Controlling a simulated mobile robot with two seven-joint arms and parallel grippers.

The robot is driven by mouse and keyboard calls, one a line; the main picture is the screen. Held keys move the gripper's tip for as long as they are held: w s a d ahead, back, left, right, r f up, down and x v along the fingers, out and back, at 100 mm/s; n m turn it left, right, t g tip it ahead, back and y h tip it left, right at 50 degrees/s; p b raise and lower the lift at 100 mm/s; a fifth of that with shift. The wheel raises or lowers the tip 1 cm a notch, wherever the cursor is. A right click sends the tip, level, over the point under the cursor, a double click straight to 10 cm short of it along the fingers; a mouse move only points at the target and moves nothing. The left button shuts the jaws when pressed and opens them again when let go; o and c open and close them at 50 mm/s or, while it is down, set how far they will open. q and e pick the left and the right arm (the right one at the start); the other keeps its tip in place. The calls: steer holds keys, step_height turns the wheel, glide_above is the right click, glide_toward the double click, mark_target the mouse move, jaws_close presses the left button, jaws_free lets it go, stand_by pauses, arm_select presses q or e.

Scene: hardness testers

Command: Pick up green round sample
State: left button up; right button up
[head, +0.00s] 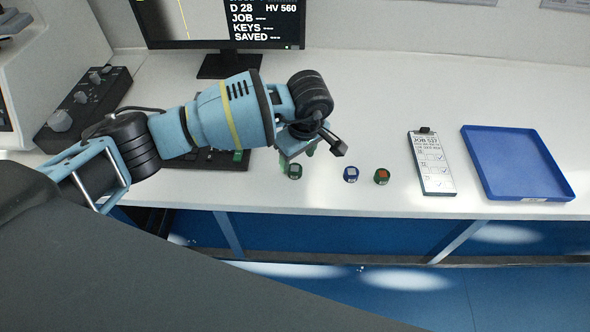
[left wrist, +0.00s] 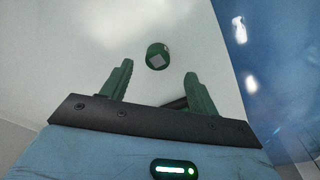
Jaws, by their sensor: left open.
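A green round sample (head: 294,172) with a grey square on top stands on the white bench near its front edge. In the left wrist view, a green round sample with a grey square top (left wrist: 158,57) lies just beyond the fingertips, between their lines and apart from both. My left gripper (head: 299,153) is open and empty, pointing down just above and behind that sample in the head view. Its two green fingers (left wrist: 159,76) are spread in the left wrist view. My right gripper is not in view.
A blue round sample (head: 351,175) and a green-sided one with an orange-red top (head: 381,176) stand to the right. Beyond are a clipboard (head: 432,165) and a blue tray (head: 517,165). A monitor (head: 222,22), control box (head: 83,108) and keyboard (head: 215,160) are at left.

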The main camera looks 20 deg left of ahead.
mark_target(295, 168)
arm_select(q)
steer(key=shift+w+a+f, duration=0.15)
steer(key=shift+f, duration=0.7)
steer(key=shift+w+a+f, duration=0.15)
steer(key=shift+a+f, duration=0.05)
steer(key=shift+f, duration=0.6)
steer(key=shift+w+a+f, duration=0.15)
steer(key=shift+f, duration=0.7)
steer(key=c, duration=1.1)
steer(key=shift+r, duration=0.1)
steer(key=shift+r, duration=0.5)
step_height(295, 168, up, 2)
steer(key=shift+r, duration=0.15)
steer(key=s+r, duration=0.1)
steer(key=s, duration=1.5)
steer(key=shift+d+r, duration=0.2)
steer(key=shift+r, duration=0.1)
